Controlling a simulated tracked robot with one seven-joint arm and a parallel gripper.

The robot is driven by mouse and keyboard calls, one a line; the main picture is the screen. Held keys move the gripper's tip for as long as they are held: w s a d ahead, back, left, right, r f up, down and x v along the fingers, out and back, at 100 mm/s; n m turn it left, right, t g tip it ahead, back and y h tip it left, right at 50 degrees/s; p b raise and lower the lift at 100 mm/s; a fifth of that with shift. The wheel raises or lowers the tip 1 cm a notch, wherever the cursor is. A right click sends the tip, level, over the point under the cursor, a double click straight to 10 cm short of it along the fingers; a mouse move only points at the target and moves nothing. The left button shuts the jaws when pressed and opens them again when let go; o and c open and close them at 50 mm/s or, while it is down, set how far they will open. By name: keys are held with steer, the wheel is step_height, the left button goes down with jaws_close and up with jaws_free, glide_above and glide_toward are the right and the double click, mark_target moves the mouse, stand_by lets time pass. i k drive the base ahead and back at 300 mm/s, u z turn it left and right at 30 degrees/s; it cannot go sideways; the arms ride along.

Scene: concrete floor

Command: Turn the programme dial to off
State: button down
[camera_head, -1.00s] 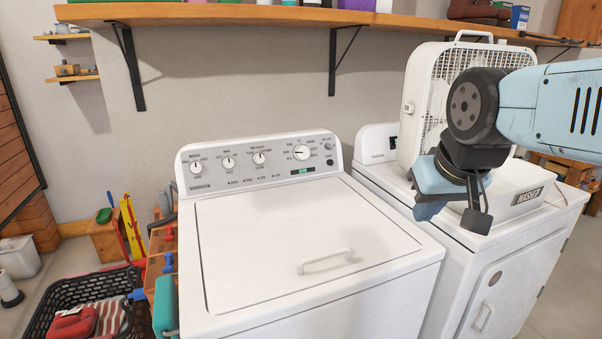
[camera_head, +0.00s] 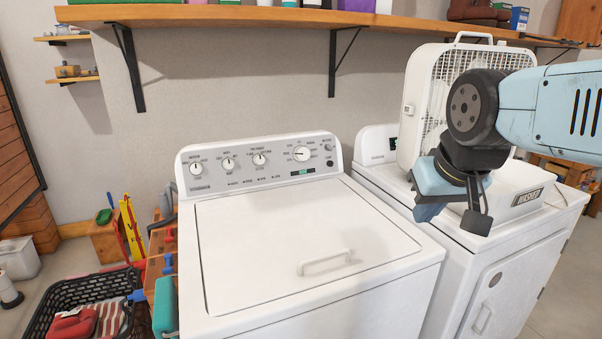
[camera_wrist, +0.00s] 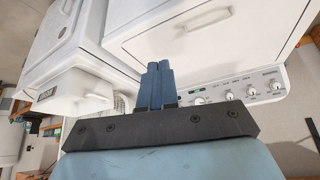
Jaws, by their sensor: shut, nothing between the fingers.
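The programme dial (camera_head: 302,153) is the larger knob near the right end of the grey control panel on the white washer (camera_head: 310,240). Its pointer is too small to read surely. In the wrist view the panel is upside down, and the dial (camera_wrist: 199,101) is partly hidden behind my gripper's dark mount. My gripper (camera_head: 424,212) hangs over the neighbouring white machine, to the right of the dial and apart from it. In the wrist view its blue fingers (camera_wrist: 157,66) are together with nothing between them.
Three smaller knobs (camera_head: 228,163) sit left of the dial. A second white machine (camera_head: 490,260) carries a box fan (camera_head: 425,110) and a white box labelled WASHER (camera_head: 527,196). A wooden shelf (camera_head: 240,14) runs above. A black basket (camera_head: 60,300) stands at lower left. The washer lid is clear.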

mark_target(300, 153)
steer(key=z, duration=0.85)
steer(key=k, duration=1)
steer(key=u, duration=0.95)
steer(key=i, duration=1)
steer(key=z, duration=0.05)
